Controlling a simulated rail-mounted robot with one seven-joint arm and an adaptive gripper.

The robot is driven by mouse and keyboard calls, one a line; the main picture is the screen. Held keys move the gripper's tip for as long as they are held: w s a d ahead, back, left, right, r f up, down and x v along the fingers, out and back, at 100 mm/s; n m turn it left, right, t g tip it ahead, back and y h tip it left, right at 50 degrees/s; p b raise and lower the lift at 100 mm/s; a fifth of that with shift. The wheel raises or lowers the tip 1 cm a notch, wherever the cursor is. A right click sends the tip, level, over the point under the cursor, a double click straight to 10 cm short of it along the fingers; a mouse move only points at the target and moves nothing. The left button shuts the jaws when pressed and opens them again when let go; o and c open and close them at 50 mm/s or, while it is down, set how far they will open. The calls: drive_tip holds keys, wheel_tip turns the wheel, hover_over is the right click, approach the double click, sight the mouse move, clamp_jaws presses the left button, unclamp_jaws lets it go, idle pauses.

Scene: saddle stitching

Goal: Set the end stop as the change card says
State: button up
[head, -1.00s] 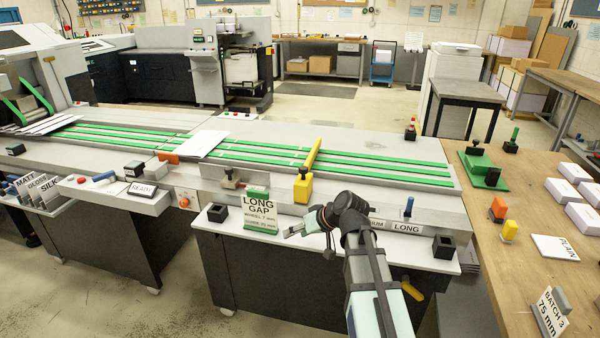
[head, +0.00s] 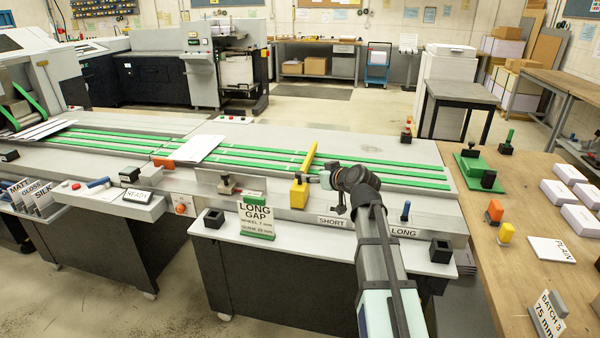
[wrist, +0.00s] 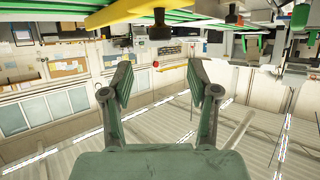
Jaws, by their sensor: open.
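The yellow end stop (head: 299,194) stands at the front edge of the conveyor, with its yellow bar (head: 309,160) reaching back across the green belts. It is above and left of the SHORT label (head: 332,221); the LONG label (head: 403,232) is further right. Another card (head: 546,316) reads BATCH 3, 75 mm. My gripper (head: 320,179) is just right of the yellow block; contact cannot be told. In the wrist view my gripper (wrist: 160,88) is open, nothing between its fingers.
The green belts (head: 380,172) lie behind my gripper. A blue-handled lever (head: 405,211) and a black square holder (head: 442,249) stand to the right on the ledge. A second black holder (head: 214,218) is to the left. The wooden table (head: 500,270) carries blocks and paper stacks.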

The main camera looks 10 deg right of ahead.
sight(301, 173)
drive_tip(key=p+x, duration=0.2)
drive_tip(key=x, duration=0.8)
drive_tip(key=shift+w+a+f, duration=0.1)
drive_tip(key=shift+w, duration=0.1)
clamp_jaws()
